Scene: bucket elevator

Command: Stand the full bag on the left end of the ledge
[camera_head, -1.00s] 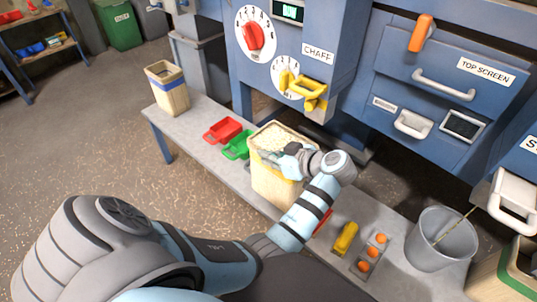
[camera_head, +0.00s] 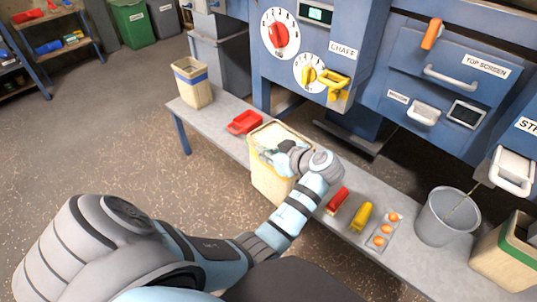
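The full bag (camera_head: 271,183) is tan with a yellow band and pale grain up to its open top. It is upright at the front of the grey ledge (camera_head: 215,126), overlapping the ledge's front edge in the head view. My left gripper (camera_head: 283,160) is at its upper right side and appears shut on it; the fingertips are partly hidden. I cannot tell the gap under the bag. Another tan bag with a blue band (camera_head: 193,84) stands upright at the ledge's left end. My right gripper is out of view.
A red scoop (camera_head: 244,122) lies between the two bags. A red tool (camera_head: 337,200), a yellow tool (camera_head: 362,215), a tray of orange pieces (camera_head: 382,233), a grey bucket (camera_head: 446,217) and a green-banded bag (camera_head: 513,252) are to the right. The blue machine stands behind.

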